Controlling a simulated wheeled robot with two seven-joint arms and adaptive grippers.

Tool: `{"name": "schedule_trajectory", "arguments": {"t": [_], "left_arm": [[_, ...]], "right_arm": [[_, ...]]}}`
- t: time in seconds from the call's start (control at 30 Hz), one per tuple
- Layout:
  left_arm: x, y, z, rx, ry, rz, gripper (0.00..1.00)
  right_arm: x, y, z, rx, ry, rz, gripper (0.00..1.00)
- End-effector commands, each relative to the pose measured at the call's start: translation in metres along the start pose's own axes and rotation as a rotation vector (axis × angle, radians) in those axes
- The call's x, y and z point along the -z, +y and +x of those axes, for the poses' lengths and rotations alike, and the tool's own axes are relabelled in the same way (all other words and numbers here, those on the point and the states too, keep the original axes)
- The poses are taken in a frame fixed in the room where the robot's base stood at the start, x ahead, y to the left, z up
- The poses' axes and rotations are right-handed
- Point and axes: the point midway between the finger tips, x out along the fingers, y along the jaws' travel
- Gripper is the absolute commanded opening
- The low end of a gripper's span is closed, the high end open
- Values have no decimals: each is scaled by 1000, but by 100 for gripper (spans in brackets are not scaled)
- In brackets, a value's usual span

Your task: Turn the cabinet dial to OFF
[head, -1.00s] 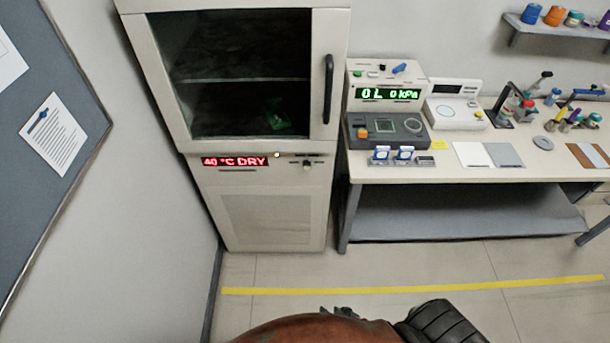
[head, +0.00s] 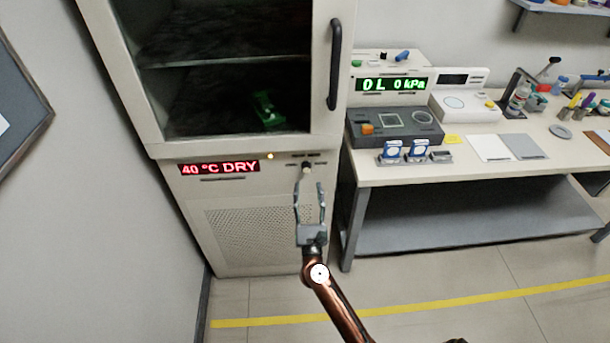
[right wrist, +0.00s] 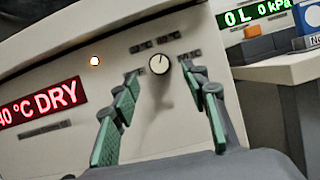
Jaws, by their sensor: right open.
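The drying cabinet (head: 180,220) has a small round dial (head: 306,168) on its panel, right of a lit amber lamp (head: 270,156) and a red display (head: 219,168) reading "40 °C DRY". In the right wrist view the dial (right wrist: 159,64) is dark-sided with a pale face, and its mark points roughly upward. Small labels surround it, too blurred to read surely. My right gripper (head: 310,188) is open and empty, its fingers pointing at the panel just below the dial. In the right wrist view the green-padded fingers (right wrist: 164,88) spread to either side below the dial, apparently not touching it. My left gripper is not in view.
A workbench (head: 470,170) with instruments stands close on the right, its leg (head: 353,225) near my right arm. The cabinet's glass door has a black handle (head: 334,65) above the dial. A wall is at left. The floor has a yellow line (head: 440,305).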

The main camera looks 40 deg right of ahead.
Motion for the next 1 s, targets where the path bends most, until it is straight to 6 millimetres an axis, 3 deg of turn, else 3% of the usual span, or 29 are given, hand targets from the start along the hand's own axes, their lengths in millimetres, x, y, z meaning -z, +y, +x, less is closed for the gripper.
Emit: {"name": "schedule_trajectory", "arguments": {"t": [0.2, 0.4, 0.77, 1.0], "left_arm": [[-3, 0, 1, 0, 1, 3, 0], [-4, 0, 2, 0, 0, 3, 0], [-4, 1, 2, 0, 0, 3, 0], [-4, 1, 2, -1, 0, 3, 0]], "right_arm": [[-3, 1, 37, -2, -4, -2, 42], [0, 0, 58, -2, -1, -6, 42], [0, 1, 63, -3, 0, -6, 42], [0, 1, 63, -3, 0, -6, 25]]}}
